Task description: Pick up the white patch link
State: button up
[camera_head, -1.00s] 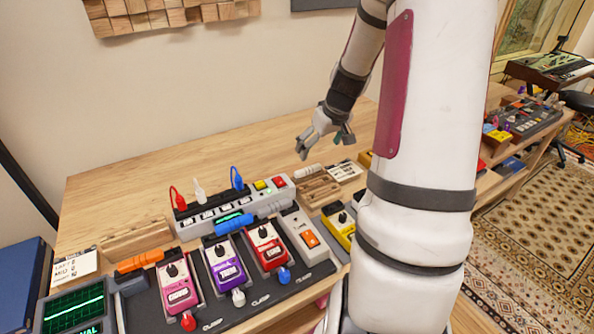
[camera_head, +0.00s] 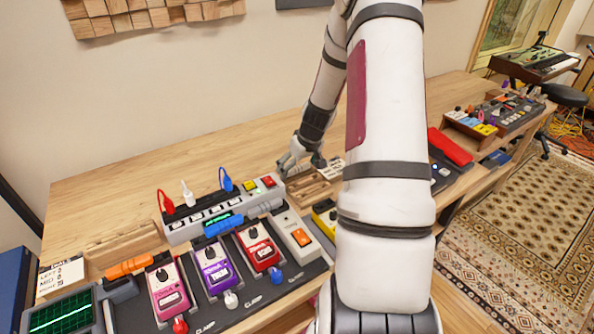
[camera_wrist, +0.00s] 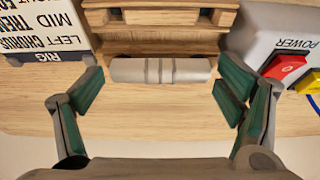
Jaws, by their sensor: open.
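The white patch link (camera_wrist: 160,70) is a pale cylinder with grey bands near its middle, lying crosswise on the wooden table in the wrist view. It lies beside the near edge of a slotted wooden rack (camera_wrist: 150,42). My gripper (camera_wrist: 158,92) is open, with its green-padded fingers spread to the left and right of the link's ends and gaps on both sides. Nothing is held. In the head view my gripper (camera_head: 303,163) is low over the table behind the wooden rack (camera_head: 308,189), and it largely hides the link there.
A grey power box (camera_head: 215,212) with red, white and blue plugs stands left of the rack, close to my gripper's side. Several pedals, including a purple one (camera_head: 213,265), stand in front. The table behind is clear.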

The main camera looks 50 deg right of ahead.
jog(key=c, duration=0.9)
jog(key=shift+r, duration=0.15)
